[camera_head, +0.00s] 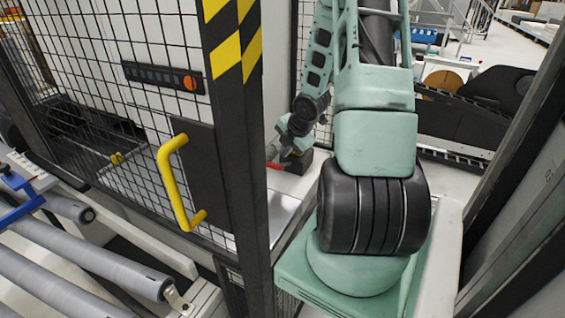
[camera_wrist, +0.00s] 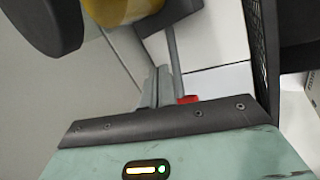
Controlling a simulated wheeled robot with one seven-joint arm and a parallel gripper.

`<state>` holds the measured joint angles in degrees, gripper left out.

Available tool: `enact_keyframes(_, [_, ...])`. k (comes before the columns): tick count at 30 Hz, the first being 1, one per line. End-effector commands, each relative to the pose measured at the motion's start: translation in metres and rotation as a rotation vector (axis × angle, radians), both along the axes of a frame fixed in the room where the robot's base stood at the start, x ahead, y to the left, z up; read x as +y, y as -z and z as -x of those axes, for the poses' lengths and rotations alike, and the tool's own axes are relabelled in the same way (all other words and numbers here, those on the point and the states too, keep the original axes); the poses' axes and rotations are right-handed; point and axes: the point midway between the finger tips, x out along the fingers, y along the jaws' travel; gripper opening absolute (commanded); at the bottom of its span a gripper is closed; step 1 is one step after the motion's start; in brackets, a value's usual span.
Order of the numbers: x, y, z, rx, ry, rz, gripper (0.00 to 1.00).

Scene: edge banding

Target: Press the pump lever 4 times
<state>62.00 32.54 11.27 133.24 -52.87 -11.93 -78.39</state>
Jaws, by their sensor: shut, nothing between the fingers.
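The pump lever shows in the wrist view as a thin grey rod (camera_wrist: 173,52) with a red end (camera_wrist: 188,99). Its red end also shows in the head view (camera_head: 273,167), low behind the striped post. My gripper (camera_wrist: 157,84) is shut and empty, its fingertips just left of the rod; I cannot tell whether they touch it. In the head view my gripper (camera_head: 288,152) is small and partly merges with the dark block around the lever. The lower part of the lever is hidden by my gripper's body in the wrist view.
A yellow rounded part (camera_wrist: 120,8) and a black disc (camera_wrist: 42,25) are close in the wrist view. A black mesh (camera_wrist: 261,45) stands at right. In the head view, a striped post (camera_head: 240,130) and a mesh door with a yellow handle (camera_head: 178,190) stand left of my arm.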

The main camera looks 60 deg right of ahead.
Motion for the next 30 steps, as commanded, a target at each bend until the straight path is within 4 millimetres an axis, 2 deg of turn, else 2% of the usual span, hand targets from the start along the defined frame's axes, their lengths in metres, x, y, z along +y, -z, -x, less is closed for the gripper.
enact_keyframes(3, [-0.004, -0.012, 0.0, 0.0, 0.0, 0.0, 0.0])
enact_keyframes(17, [-0.021, -0.042, -0.002, 0.0, 0.001, 0.0, 0.0])
enact_keyframes(30, [-0.023, -0.041, -0.002, 0.0, 0.0, 0.0, 0.0])
